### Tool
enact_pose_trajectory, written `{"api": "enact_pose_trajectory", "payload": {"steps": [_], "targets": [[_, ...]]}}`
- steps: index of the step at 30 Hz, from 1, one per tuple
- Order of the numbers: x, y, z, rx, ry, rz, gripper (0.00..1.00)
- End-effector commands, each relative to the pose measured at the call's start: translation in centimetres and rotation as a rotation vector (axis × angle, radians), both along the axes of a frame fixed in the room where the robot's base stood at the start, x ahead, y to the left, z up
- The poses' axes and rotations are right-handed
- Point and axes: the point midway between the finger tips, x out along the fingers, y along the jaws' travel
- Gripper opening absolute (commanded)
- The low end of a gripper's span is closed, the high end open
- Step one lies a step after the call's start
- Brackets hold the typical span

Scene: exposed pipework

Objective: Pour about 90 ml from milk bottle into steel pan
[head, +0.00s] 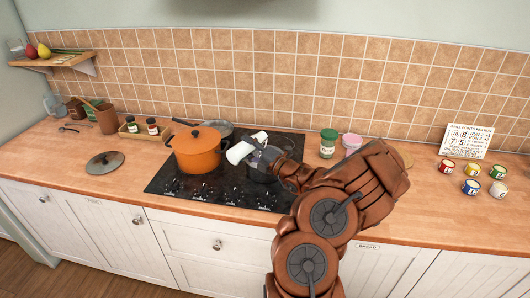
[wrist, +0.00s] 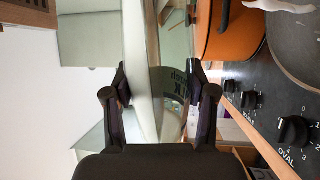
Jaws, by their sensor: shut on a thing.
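The milk bottle (head: 239,152) looks white and strongly tilted in the head view, above the hob just right of the orange pot. In the wrist view the clear bottle (wrist: 141,70) with its dark-lettered label runs between the fingers. My gripper (wrist: 160,88) is shut on it; in the head view the gripper (head: 268,157) partly hides it. A dark grey pan (head: 262,174) stands on the hob beneath the gripper, partly covered. Another grey pan (head: 218,129) sits behind the pot. I cannot tell which is the steel pan, or whether milk is flowing.
The orange pot (head: 197,152) stands close left of the bottle on the black hob (head: 180,182). A lid (head: 105,162) lies on the left counter. A green jar (head: 328,143) and pink tub (head: 352,141) stand right of the hob. Several small cans (head: 471,187) stand farther right.

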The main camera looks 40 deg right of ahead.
Motion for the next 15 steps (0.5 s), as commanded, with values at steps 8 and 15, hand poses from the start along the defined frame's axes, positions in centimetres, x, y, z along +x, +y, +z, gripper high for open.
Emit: {"api": "enact_pose_trajectory", "payload": {"steps": [8, 15], "targets": [[0.02, -0.02, 0.05, 0.011, 0.001, 0.000, 0.00], [-0.04, 0.05, -0.38, -0.052, -0.010, -0.001, 0.00]]}}
